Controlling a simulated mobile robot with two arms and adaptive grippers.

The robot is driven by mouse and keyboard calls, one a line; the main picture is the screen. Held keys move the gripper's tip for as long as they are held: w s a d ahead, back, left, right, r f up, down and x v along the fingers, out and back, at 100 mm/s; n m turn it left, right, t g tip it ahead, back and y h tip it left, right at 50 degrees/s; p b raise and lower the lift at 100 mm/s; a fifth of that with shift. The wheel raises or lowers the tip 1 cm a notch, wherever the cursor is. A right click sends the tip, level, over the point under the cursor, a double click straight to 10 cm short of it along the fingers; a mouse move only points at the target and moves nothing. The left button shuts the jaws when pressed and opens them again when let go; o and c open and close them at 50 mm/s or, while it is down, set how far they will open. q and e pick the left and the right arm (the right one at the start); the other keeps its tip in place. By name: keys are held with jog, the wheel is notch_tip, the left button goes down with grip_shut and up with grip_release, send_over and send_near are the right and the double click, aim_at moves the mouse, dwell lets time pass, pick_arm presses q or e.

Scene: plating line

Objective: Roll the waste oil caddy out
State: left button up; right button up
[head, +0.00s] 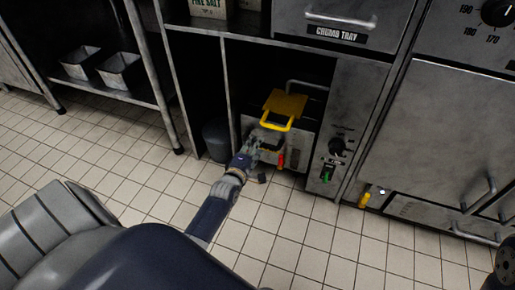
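The waste oil caddy looks to be the steel box (302,140) in the open bay under the counter, with a yellow lid (287,103) and a yellow loop handle (277,126) at its front. A red part hangs low on its front face. My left gripper (257,148) is at the caddy's front, just below and left of the yellow handle. It covers part of the front face. Its fingers are small and blurred, so I cannot tell whether they touch the handle or are open.
A dark bin (216,141) stands left of the caddy. A control panel (338,140) with a knob and green switch borders the bay on the right. A steel rack (110,85) holds two metal pans at the left. The tiled floor (300,235) in front is clear.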

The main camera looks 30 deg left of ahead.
pick_arm(q)
jog(key=shift+b+x, duration=0.6)
jog(key=shift+x, duration=0.9)
grip_shut()
